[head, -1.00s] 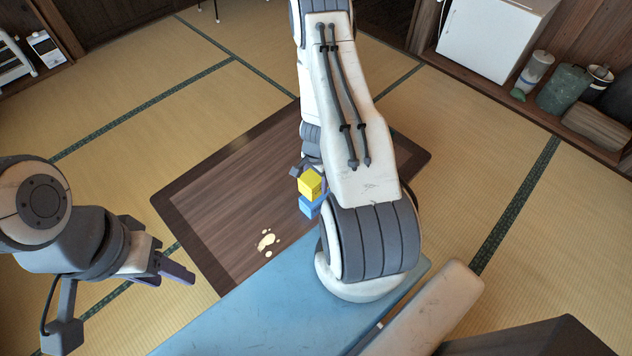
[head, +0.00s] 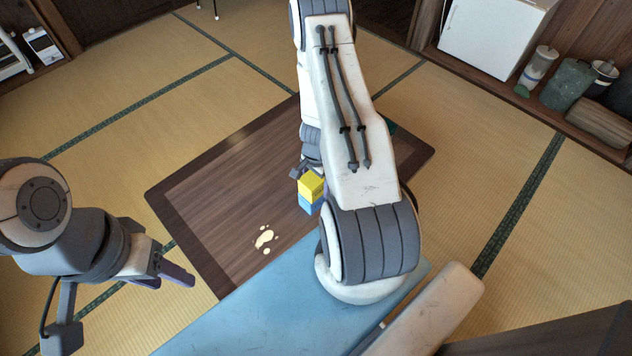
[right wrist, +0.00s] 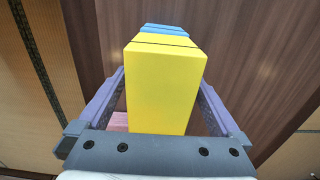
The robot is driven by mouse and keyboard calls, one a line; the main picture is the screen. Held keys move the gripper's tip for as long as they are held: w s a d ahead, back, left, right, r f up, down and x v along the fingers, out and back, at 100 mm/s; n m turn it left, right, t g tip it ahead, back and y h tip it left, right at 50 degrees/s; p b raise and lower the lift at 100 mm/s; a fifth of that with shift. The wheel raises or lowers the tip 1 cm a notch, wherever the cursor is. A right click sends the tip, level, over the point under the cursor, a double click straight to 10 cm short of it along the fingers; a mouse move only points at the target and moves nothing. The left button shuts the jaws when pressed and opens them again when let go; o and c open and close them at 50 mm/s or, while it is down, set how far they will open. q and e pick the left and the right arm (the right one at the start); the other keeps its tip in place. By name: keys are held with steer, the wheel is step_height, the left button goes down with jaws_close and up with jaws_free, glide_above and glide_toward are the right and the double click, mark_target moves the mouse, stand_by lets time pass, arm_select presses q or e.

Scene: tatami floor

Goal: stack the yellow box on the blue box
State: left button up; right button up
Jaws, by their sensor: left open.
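The yellow box (head: 311,184) is on top of the blue box (head: 307,204), roughly lined up with it, in the head view. Whether it rests fully on the blue box I cannot tell. My right gripper (right wrist: 162,100) is around the yellow box, with a finger on each side. In the right wrist view the yellow box (right wrist: 163,90) fills the space between the fingers, with the blue box (right wrist: 165,28) beyond it. My right arm hides most of that gripper in the head view. My left gripper (head: 168,278) is open and empty at the lower left, away from the boxes.
The boxes are on a low dark wooden table (head: 215,200) standing on tatami. A blue surface (head: 250,310) lies in front. A white cabinet (head: 490,35) and several containers stand at the upper right.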

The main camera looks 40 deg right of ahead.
mark_target(316, 176)
step_height(316, 176, up, 12)
steer(key=p, duration=1.2)
steer(key=shift+r, duration=0.25)
steer(key=w+a+r+n+y, duration=0.1)
steer(key=w+a+r+n, duration=0.1)
steer(key=a+r+n, duration=0.65)
steer(key=w+a+r+n, duration=0.2)
steer(key=a+r+n, duration=0.1)
steer(key=a+r, duration=0.95)
steer(key=s+a+r+n, duration=0.5)
steer(key=s+a+r, duration=0.2)
steer(key=a, duration=0.1)
steer(key=s+a+r+n, duration=0.1)
steer(key=s+r+n, duration=0.2)
steer(key=s, duration=0.3)
steer(key=s+a+r+n, duration=0.1)
steer(key=s+r+n, duration=0.3)
steer(key=s, duration=0.3)
steer(key=shift+s+r+n, duration=0.15)
steer(key=shift+n, duration=0.4)
